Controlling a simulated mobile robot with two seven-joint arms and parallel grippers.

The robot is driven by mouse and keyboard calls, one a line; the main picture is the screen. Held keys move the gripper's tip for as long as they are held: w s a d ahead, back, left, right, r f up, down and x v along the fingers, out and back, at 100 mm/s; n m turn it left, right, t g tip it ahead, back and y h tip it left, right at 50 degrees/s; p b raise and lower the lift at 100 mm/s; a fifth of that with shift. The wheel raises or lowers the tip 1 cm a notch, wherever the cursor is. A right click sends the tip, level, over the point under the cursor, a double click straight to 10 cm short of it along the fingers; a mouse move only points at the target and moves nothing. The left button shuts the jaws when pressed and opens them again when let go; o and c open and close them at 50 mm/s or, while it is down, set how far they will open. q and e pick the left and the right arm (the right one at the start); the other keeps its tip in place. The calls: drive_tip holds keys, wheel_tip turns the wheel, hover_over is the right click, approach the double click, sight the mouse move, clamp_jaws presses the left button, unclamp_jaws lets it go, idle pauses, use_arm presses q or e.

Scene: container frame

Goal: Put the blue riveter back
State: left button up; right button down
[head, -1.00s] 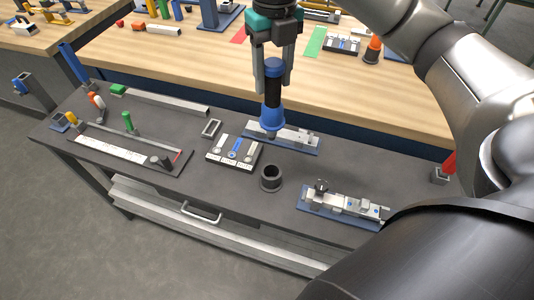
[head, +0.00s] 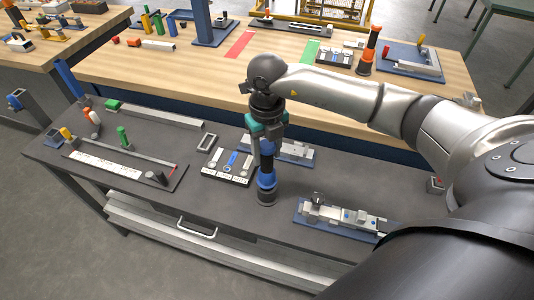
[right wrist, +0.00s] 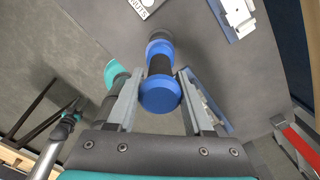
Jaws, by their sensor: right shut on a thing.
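The blue riveter (head: 266,181) is upright, with a dark grip and a blue collar. My right gripper (head: 266,158) is shut on its upper part. The riveter's lower end meets the dark round holder (head: 267,198) on the grey bench; I cannot tell whether it is fully seated. In the right wrist view the riveter (right wrist: 160,93) shows its round blue cap between the two fingers (right wrist: 158,100), with the black grip and lower blue collar beyond. My left gripper is not in view.
A grey block with slots and labels (head: 228,166) stands just left of the holder. Blue-based fixtures lie behind (head: 290,152) and to the right (head: 340,218). A measuring tray (head: 115,168) is at the left. A wooden table (head: 210,65) stands behind the bench.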

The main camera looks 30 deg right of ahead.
drive_tip(key=shift+f, duration=0.7)
drive_tip(key=shift+f+b, duration=0.4)
drive_tip(key=shift+b, duration=0.1)
drive_tip(key=shift+c, duration=1.5)
unclamp_jaws()
drive_tip(key=shift+r, duration=0.15)
drive_tip(key=shift+r+p, duration=0.3)
drive_tip(key=shift+p, duration=0.15)
wheel_tip(320, 180, up, 12)
drive_tip(key=shift+r+b, duration=0.1)
drive_tip(key=shift+b, duration=0.2)
